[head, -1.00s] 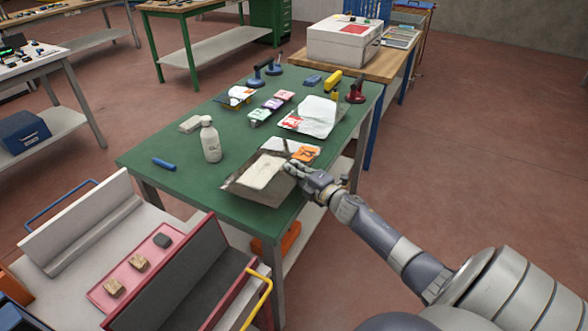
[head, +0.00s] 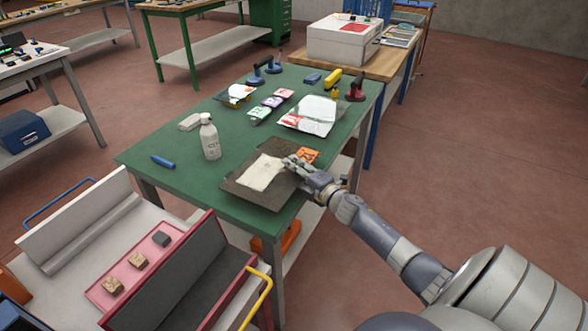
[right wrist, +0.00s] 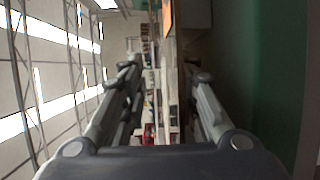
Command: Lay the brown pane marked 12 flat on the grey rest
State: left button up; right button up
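A dark grey-brown flat square (head: 240,188) lies at the near right edge of the green table in the head view. A cream patch (head: 262,172) is on it, and an orange tag (head: 309,156) shows at its far right corner; I cannot read the number. I cannot clearly separate the brown pane from the grey rest there. My right gripper (head: 292,163) is over its right side, close to the surface. In the right wrist view its fingers (right wrist: 162,72) are parted, with a thin brownish edge between them. My left gripper is not in view.
Further back lie tagged sheets (head: 312,113) and suction cups (head: 272,65). A cart with a pink tray (head: 105,293) is at lower left.

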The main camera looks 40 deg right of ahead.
jog(key=shift+s+f, duration=0.15)
jog(key=s+r, duration=0.1)
jog(key=s, duration=0.6)
jog(key=shift+s, duration=0.35)
dwell(0.6)
